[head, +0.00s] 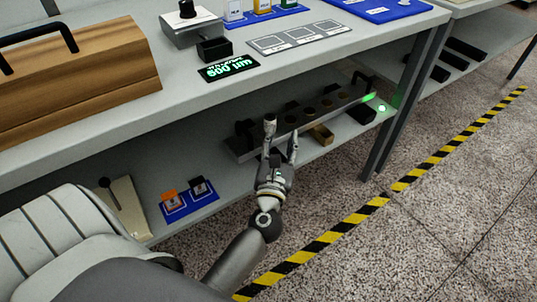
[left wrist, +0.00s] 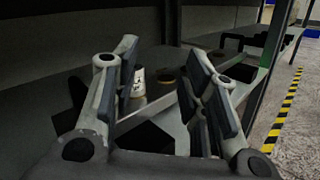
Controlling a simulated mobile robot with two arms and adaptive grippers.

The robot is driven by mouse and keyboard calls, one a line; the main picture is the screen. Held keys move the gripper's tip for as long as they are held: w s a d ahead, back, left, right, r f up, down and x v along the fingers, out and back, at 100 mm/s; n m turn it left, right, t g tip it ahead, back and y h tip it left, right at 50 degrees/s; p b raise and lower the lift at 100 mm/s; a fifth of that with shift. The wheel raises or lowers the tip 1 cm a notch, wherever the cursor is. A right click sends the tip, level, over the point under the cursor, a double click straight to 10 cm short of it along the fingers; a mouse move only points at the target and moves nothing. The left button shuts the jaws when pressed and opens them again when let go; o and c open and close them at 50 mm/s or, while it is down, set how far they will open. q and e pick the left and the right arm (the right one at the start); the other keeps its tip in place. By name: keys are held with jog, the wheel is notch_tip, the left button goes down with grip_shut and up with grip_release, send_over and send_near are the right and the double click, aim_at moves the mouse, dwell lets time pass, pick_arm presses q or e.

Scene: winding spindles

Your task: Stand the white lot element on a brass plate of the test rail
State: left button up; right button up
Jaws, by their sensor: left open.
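The test rail (head: 246,149) is a long dark grey bar on the lower shelf, with a row of round brass plates (head: 326,102) on top and a green light near its right end. My left gripper (head: 281,136) is at the rail's left part, its fingers spread. In the left wrist view the open fingers (left wrist: 165,85) frame a small white element (left wrist: 138,82) with dark marks. It looks upright at the rail, beside a bare brass plate (left wrist: 166,78); I cannot tell whether it rests on a plate. No finger clearly touches it. In the head view I cannot make it out. My right gripper is not in view.
A blue tray (head: 191,207) with orange and black pieces lies left on the lower shelf. A brass block (head: 321,134) and a dark block (head: 361,113) lie before the rail. The upper shelf (head: 120,128) overhangs; a table leg (head: 394,120) stands right.

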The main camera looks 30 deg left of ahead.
pick_arm(q)
jog(key=s+d+r+m+t+h, duration=0.2)
jog(key=d+r+m+h, duration=0.2)
jog(key=d+m+h, duration=1.05)
jog(key=s+d+f+m+g, duration=0.3)
jog(key=s+f+m+g, duration=0.25)
jog(key=m, duration=1.05)
jog(key=s+a+f+m+g+y, duration=0.5)
jog(key=s+a+f+m+g, duration=0.2)
jog(key=s+f+m, duration=0.3)
jog(key=shift+s+a+f+g, duration=0.35)
jog(key=shift+s+a, duration=0.35)
jog(key=shift+s, duration=0.2)
jog(key=shift+y, duration=0.25)
